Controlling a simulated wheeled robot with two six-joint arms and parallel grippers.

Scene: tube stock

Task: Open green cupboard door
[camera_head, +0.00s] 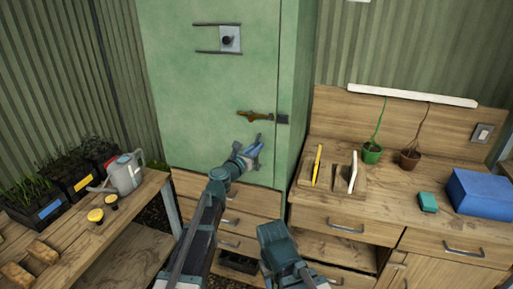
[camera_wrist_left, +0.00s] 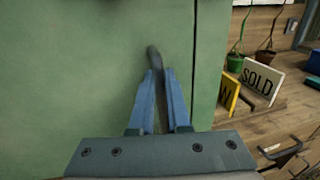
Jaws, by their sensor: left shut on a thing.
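The green cupboard (camera_head: 195,85) stands at the back centre, its front door flush and shut as far as I can see. My left gripper (camera_head: 256,146) is at the lower right part of the door, below a brown and dark latch piece (camera_head: 258,117). In the left wrist view the blue fingers (camera_wrist_left: 161,95) are closed around a dark handle bar (camera_wrist_left: 154,57), in front of the green door (camera_wrist_left: 80,60). The door's right edge shows just right of the fingers. My right gripper is out of view.
A wooden bench with drawers (camera_head: 340,222) stands right of the cupboard, holding signs, potted seedlings (camera_head: 372,152) and a blue box (camera_head: 480,190). A left bench holds a watering can (camera_head: 124,176) and plant trays. Wooden drawers (camera_head: 225,205) sit below the cupboard.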

